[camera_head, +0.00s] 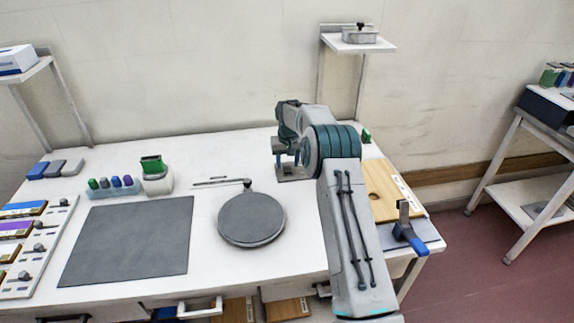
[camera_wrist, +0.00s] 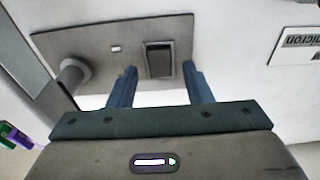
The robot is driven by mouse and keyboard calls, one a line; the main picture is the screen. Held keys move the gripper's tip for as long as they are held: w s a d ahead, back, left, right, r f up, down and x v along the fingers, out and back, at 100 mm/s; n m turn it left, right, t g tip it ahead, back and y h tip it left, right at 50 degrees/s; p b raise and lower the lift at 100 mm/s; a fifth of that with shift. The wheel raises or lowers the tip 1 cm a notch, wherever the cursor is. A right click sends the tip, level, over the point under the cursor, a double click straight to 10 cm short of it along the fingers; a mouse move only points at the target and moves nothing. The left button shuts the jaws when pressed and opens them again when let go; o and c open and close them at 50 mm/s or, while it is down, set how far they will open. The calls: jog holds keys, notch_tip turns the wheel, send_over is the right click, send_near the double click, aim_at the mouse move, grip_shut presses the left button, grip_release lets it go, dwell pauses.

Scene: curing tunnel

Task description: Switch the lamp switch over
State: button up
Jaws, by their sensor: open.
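In the wrist view a dark rocker-like switch (camera_wrist: 158,59) is set in a grey plate (camera_wrist: 100,43), which I take for the lamp switch. A small pale rectangle (camera_wrist: 116,48) sits on the plate to its left, and a round grey post stands further left. My gripper (camera_wrist: 161,72) is open, with its two blue fingers apart and the switch between and just beyond their tips. Nothing is held. In the head view my gripper (camera_head: 289,160) is over a grey base at the back of the table; the switch is hidden there by my arm.
A round grey disc (camera_head: 251,219) and a dark mat (camera_head: 128,240) lie on the white table. A wooden board (camera_head: 382,190) and a blue-handled clamp (camera_head: 410,236) are right of my arm. A shelf with a metal box (camera_head: 359,34) stands behind.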

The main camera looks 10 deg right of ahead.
notch_tip(320, 180, up, 12)
jog(key=s+b, duration=0.1)
jog(key=shift+s+r, duration=0.15)
jog(key=shift+s, duration=0.2)
jog(key=s+r, duration=0.5)
jog(key=s, duration=0.5)
jog(key=s+r, duration=0.6)
jog(key=s, duration=0.5)
jog(key=s+f, duration=0.3)
jog(key=s, duration=0.9)
jog(key=s+f+t, duration=0.1)
jog(key=s+f, duration=0.2)
jog(key=s, duration=1)
jog(key=shift+f, duration=0.35)
